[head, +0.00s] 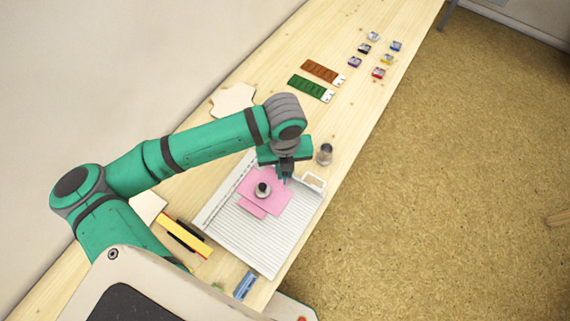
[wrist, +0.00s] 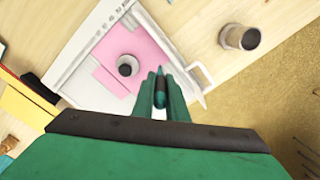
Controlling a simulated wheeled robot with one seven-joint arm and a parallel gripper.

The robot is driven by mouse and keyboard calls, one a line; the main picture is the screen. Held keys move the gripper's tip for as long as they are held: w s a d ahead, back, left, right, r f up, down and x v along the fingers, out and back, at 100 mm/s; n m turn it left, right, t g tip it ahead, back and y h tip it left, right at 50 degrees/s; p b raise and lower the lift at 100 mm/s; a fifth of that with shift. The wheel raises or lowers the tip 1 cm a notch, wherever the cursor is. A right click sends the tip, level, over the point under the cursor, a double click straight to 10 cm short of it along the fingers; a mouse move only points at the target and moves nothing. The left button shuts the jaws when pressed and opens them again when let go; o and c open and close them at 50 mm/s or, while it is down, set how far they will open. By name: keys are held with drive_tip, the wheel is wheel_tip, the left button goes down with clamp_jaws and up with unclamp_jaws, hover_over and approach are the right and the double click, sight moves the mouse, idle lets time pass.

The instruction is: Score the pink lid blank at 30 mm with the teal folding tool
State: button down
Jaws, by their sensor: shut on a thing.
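The pink lid blank (head: 281,198) lies flat on the white grooved scoring board (head: 246,243). It also shows in the wrist view (wrist: 142,45). A dark-topped round weight (head: 263,189) stands on the pink blank; in the wrist view it is left of my fingers (wrist: 127,66). My gripper (head: 285,174) is over the far right part of the board, near the blank's edge. In the wrist view its fingers are shut on the teal folding tool (wrist: 160,90), which points away from the camera. I cannot tell whether its tip touches the blank or board.
A metal cylinder (head: 325,153) stands just beyond the board. Green (head: 311,88) and brown (head: 323,72) strips and several small inkpads (head: 379,72) lie farther along the bench. A yellow-and-red object (head: 186,236) and a blue item (head: 245,285) are near the board's near side.

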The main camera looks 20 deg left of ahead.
drive_tip(key=shift+w+a, duration=0.6)
drive_tip(key=shift+a, duration=3.45)
drive_tip(key=shift+s+d+r, duration=0.1)
drive_tip(key=shift+s+d, duration=0.1)
drive_tip(key=shift+d, duration=1.15)
drive_tip(key=shift+s+d+f, duration=0.1)
drive_tip(key=shift+s+d, duration=0.1)
drive_tip(key=shift+d, duration=1.2)
drive_tip(key=shift+s+d+r, duration=0.1)
drive_tip(key=shift+s+d, duration=0.1)
drive_tip(key=shift+d, duration=1.15)
drive_tip(key=shift+f, duration=0.75)
drive_tip(key=shift+a, duration=0.15)
drive_tip(key=shift+w+a, duration=0.1)
drive_tip(key=shift+a, duration=0.75)
drive_tip(key=shift+w+a, duration=0.15)
drive_tip(key=shift+a, duration=0.85)
